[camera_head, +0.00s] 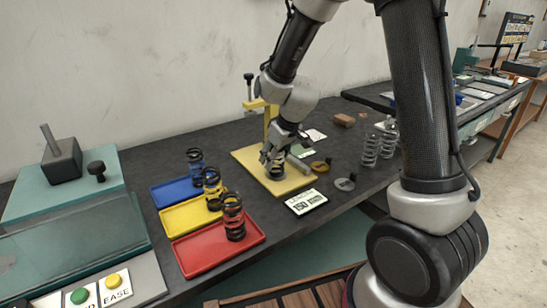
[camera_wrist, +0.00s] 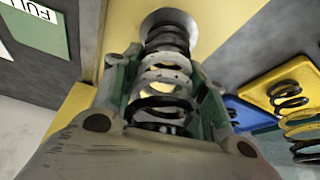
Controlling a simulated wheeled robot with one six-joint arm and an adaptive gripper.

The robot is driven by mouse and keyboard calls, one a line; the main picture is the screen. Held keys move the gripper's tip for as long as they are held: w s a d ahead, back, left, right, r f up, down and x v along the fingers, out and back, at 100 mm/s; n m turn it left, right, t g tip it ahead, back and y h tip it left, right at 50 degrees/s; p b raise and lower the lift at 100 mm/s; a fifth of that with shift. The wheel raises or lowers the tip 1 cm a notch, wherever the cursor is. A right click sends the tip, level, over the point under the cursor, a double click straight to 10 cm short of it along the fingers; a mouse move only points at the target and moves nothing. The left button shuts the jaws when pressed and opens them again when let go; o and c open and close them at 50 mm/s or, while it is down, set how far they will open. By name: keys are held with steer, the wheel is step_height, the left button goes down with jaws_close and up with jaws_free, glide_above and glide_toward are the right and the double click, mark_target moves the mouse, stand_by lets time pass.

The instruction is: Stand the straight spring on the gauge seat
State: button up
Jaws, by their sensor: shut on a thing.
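My gripper (camera_head: 274,160) is shut on a dark coil spring (camera_head: 278,171), low over the yellow gauge plate (camera_head: 299,182). In the wrist view the spring (camera_wrist: 165,80) lies between the green-edged fingers of my gripper (camera_wrist: 166,88), with black and pale coils. Its far end is at the round grey seat (camera_wrist: 184,18) on the yellow plate (camera_wrist: 226,15). The spring looks about upright in the head view. I cannot tell whether it rests on the seat or is just above it. The fingers hide part of it.
Left of the plate, blue (camera_head: 163,196), yellow (camera_head: 172,222) and red (camera_head: 192,262) trays each hold a standing spring. Brass (camera_head: 320,166) and grey (camera_head: 345,185) discs and two springs (camera_head: 370,151) stand right. A yellow post (camera_head: 270,115) rises behind.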

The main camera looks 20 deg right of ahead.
steer(key=shift+f, duration=0.1)
steer(key=o, duration=1.2)
steer(key=shift+r, duration=0.45)
steer(key=v, duration=1.1)
steer(key=s+d+r+m, duration=0.2)
steer(key=s+d, duration=0.2)
steer(key=s, duration=0.4)
steer(key=s+d+r+m+h, duration=0.1)
steer(key=s+d+r+m, duration=0.1)
steer(key=s+d, duration=0.3)
steer(key=s+d+r+m+h, duration=0.1)
steer(key=s+d+r, duration=0.3)
steer(key=s, duration=0.7)
steer(key=shift+d+m, duration=0.15)
steer(key=shift+m, duration=0.25)
steer(key=shift+w, duration=0.1)
